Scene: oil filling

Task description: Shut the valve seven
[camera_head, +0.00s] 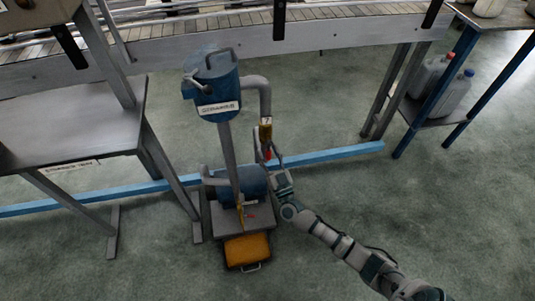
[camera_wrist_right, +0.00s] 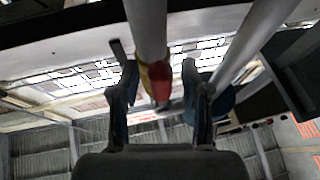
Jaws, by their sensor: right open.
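Valve seven (camera_head: 266,132) is a brass-coloured valve marked 7 on the grey pipe at the right of the blue pump unit. Its red handle (camera_head: 267,153) hangs at its lower end. My right gripper (camera_head: 269,158) reaches up from the lower right, with its fingers around the handle area. In the right wrist view, the open fingers (camera_wrist_right: 158,85) stand on both sides of the red handle (camera_wrist_right: 160,82) and the yellow valve body (camera_wrist_right: 145,75). My left gripper is in neither view.
The blue pump tank (camera_head: 218,95) and the lower motor (camera_head: 240,185) stand close to the left of my gripper. An orange box (camera_head: 247,250) sits at the base. A grey table (camera_head: 70,130) is at left, a conveyor (camera_head: 300,35) behind.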

